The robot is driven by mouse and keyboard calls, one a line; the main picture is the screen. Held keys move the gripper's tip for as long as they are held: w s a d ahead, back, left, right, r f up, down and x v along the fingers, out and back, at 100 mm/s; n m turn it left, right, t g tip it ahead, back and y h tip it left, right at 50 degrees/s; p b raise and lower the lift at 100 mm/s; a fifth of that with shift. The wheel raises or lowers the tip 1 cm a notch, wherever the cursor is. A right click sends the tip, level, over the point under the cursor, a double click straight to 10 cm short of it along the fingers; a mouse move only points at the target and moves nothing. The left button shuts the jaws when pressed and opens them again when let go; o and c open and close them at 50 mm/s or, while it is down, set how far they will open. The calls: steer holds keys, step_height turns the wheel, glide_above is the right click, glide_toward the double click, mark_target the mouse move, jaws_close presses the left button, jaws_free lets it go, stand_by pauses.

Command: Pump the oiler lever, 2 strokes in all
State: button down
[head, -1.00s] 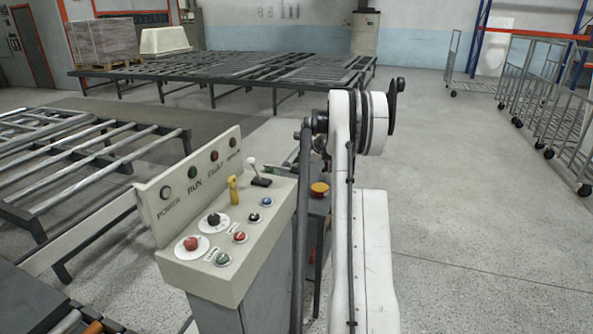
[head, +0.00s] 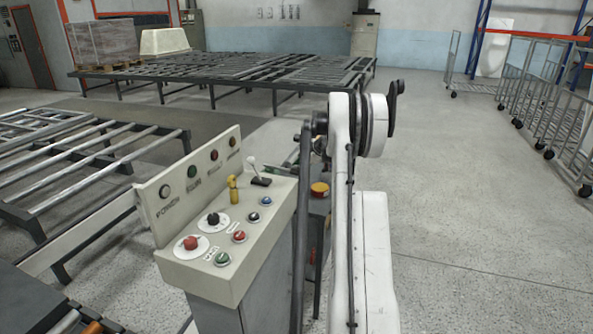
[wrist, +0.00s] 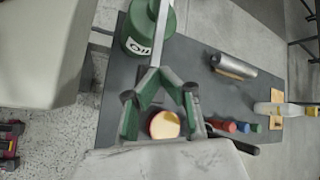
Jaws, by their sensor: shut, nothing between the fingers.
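The green oiler (wrist: 137,36), a round can with a white label reading OIL, stands on a dark bench top at the top of the wrist view. A grey metal bar (wrist: 160,28), seemingly its lever, runs down in front of it toward my fingertips. My gripper (wrist: 164,74) is shut and holds nothing; its tips are close to the bar's lower end. I cannot tell whether they touch. In the head view my gripper and most of the oiler are hidden behind my white arm.
The bench (wrist: 190,58) also carries a silver cylinder (wrist: 235,66), a round red-edged tin (wrist: 163,125), small coloured caps (wrist: 228,126) and a clear bottle (wrist: 270,108). A control console (head: 225,235) stands left of my arm. Open floor lies to the right.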

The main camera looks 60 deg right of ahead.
steer(key=shift+f+b, duration=0.9)
steer(key=shift+f, duration=0.4)
stand_by(1.2)
steer(key=shift+r, duration=0.15)
stand_by(0.4)
steer(key=shift+r+p, duration=0.7)
steer(key=shift+r, duration=1.4)
steer(key=shift+r+p, duration=0.9)
steer(key=shift+r, duration=1.65)
